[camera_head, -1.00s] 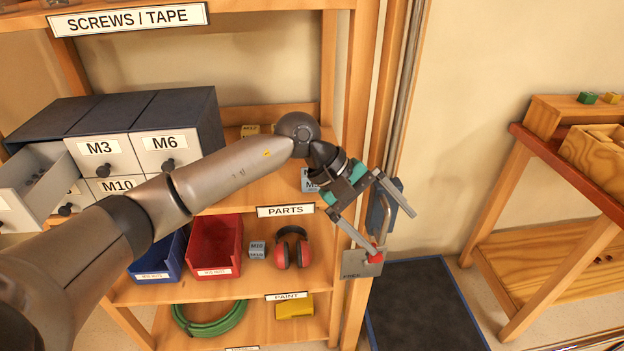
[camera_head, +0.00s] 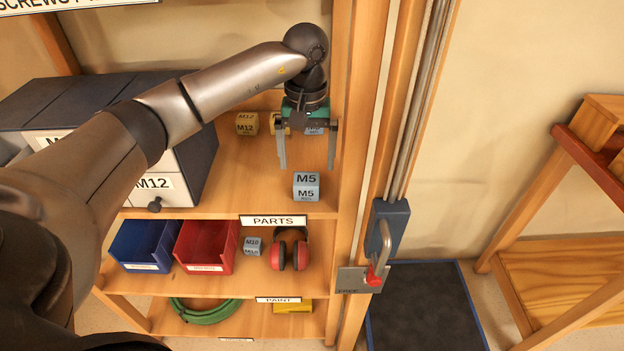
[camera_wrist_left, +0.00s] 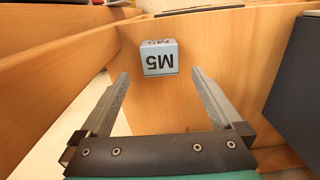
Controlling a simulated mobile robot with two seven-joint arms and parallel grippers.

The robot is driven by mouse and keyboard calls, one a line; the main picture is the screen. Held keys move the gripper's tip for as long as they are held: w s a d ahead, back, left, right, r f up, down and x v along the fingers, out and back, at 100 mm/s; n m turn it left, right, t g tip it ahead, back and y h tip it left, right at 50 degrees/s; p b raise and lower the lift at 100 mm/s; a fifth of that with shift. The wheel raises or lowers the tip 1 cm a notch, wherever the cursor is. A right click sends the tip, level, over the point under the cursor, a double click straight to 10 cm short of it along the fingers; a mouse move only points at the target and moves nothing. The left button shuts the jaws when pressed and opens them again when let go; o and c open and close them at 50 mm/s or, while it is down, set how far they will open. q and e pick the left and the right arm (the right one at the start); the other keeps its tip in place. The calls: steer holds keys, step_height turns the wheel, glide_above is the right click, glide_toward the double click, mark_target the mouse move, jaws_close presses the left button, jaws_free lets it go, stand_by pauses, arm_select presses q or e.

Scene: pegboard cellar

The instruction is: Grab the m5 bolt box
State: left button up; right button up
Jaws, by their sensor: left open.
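The M5 bolt box (camera_head: 306,187) is a small light blue-grey cube with M5 labels. It stands near the front edge of the upper shelf, towards the right post. In the left wrist view the M5 box (camera_wrist_left: 159,58) appears upside down, beyond the fingertips and between their lines. My left gripper (camera_head: 307,168) is open and empty, with its fingers pointing down, above and slightly behind the box in the head view. It also shows in the left wrist view (camera_wrist_left: 158,76), with both fingers apart and not touching the box. My right gripper is not in view.
M12 boxes (camera_head: 246,124) and another blue-grey box (camera_head: 314,128) stand farther back on the shelf. A dark drawer cabinet (camera_head: 200,155) is to the left. The wooden post (camera_head: 357,130) rises close on the right. Bins and red earmuffs (camera_head: 290,250) are on the shelf below.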

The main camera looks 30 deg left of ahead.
mark_target(306, 179)
arm_select(q)
steer(key=shift+s+f, duration=0.15)
steer(key=shift+f, duration=0.4)
steer(key=shift+s+f, duration=0.15)
steer(key=shift+f, duration=0.35)
step_height(306, 179, down, 3)
steer(key=shift+s+d+f+b, duration=0.15)
steer(key=shift+f+b, duration=0.05)
steer(key=shift+b, duration=0.15)
steer(key=shift+f, duration=0.3)
steer(key=c, duration=1.1)
steer(key=shift+r, duration=0.1)
jaws_close()
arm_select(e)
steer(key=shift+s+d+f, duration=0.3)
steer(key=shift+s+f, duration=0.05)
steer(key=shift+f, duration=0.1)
